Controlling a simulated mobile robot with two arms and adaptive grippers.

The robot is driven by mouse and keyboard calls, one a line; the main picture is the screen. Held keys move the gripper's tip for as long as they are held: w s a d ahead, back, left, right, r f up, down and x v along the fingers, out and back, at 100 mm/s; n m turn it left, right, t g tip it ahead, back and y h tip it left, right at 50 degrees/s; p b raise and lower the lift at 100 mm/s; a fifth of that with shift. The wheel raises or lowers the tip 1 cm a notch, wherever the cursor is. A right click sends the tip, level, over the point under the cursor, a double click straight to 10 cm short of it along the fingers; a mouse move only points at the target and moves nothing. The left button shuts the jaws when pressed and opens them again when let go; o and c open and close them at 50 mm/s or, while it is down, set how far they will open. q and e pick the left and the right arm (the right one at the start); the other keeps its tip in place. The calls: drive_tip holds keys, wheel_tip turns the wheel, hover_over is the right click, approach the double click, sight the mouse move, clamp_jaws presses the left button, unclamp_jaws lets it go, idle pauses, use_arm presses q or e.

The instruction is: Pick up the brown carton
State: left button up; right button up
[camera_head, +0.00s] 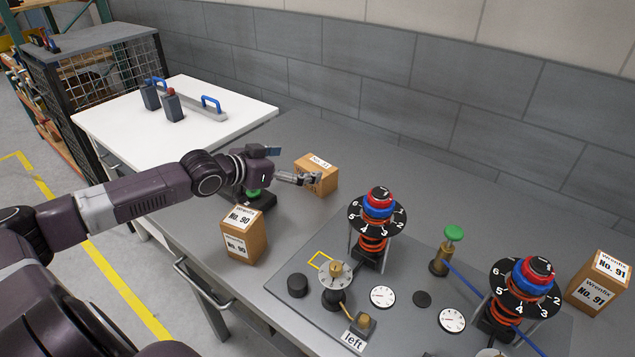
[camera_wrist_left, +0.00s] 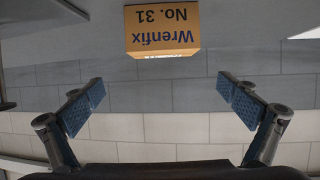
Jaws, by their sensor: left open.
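A brown carton (camera_head: 317,172) stands on the grey table near the back wall. In the left wrist view the same carton (camera_wrist_left: 162,30) reads "Wrenfix No. 31" upside down and lies ahead, between the lines of the two fingers. My left gripper (camera_head: 314,180) is open right by this carton, overlapping its front in the head view; the wrist view (camera_wrist_left: 161,88) shows nothing between the fingertips. Two other brown cartons stand here: No. 90 (camera_head: 244,236) nearer the front edge, and No. 91 (camera_head: 600,283) at the far right. My right gripper is not in view.
A fixture board (camera_head: 292,271) with two numbered dial-and-spring posts (camera_head: 377,215) (camera_head: 525,288) lies right of carton No. 90. A dark block with a green button (camera_head: 254,196) sits under my left wrist. A white table (camera_head: 105,115) adjoins at the left. The block wall (camera_head: 420,120) runs behind.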

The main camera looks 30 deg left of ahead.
sight(310, 169)
use_arm(q)
drive_tip(key=shift+w+f+b, duration=0.15)
drive_tip(key=shift+f+b, duration=0.8)
drive_tip(key=shift+f, duration=0.4)
drive_tip(key=shift+w+f, duration=0.1)
drive_tip(key=shift+w, duration=0.35)
drive_tip(key=shift+x, duration=0.75)
drive_tip(key=shift+w+f, duration=0.2)
drive_tip(key=shift+w, duration=0.35)
drive_tip(key=p+x, duration=0.1)
drive_tip(key=x, duration=0.2)
drive_tip(key=shift+a+f, duration=0.1)
drive_tip(key=shift+a, duration=0.05)
drive_tip(key=shift+w+f, duration=0.25)
drive_tip(key=shift+w, duration=0.25)
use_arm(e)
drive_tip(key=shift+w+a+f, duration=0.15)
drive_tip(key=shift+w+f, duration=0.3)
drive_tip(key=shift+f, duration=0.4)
